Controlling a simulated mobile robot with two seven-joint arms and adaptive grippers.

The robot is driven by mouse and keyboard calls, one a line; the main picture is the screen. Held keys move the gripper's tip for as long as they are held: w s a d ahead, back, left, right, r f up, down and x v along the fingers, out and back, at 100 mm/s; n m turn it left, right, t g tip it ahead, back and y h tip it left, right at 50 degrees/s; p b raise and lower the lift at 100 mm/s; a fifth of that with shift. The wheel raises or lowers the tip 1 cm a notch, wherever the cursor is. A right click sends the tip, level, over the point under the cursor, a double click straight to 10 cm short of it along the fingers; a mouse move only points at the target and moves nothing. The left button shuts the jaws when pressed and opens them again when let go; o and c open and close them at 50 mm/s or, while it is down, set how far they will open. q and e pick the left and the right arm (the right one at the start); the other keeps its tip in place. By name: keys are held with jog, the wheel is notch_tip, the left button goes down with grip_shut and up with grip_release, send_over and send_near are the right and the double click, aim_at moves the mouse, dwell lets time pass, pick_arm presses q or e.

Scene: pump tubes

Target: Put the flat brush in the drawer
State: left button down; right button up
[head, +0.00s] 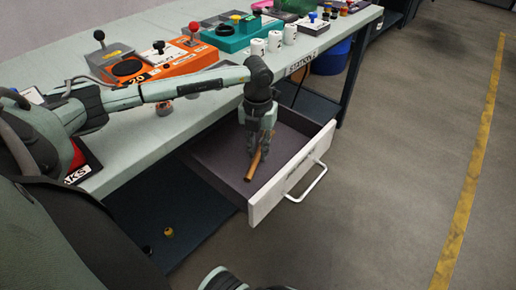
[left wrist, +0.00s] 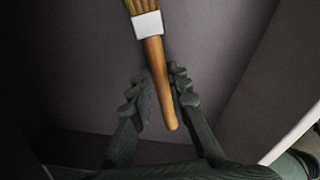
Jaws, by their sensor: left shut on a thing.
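The flat brush (left wrist: 158,72) has a wooden handle, a white ferrule and brown bristles that run out of the top of the left wrist view. My left gripper (left wrist: 163,84) is shut on its handle. In the head view my left gripper (head: 258,150) points down inside the open drawer (head: 215,160), and the wooden handle (head: 253,165) shows below the fingers, tilted. The fingers hide the rest of the brush there. I cannot tell whether the brush touches the drawer floor. My right gripper is not in view.
The drawer's white front (head: 290,176) with its handle (head: 318,184) stands pulled out from under the table (head: 130,130). Orange (head: 150,65) and teal (head: 230,37) devices and white cups (head: 274,41) stand on the table. The drawer floor around the gripper looks clear.

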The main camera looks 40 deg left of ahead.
aim_at(258, 153)
pick_arm(q)
jog(key=shift+f, duration=0.1)
jog(key=c, duration=1.5)
grip_release()
jog(key=shift+o, duration=0.2)
notch_tip(258, 153, up, 12)
jog(key=shift+r, duration=0.2)
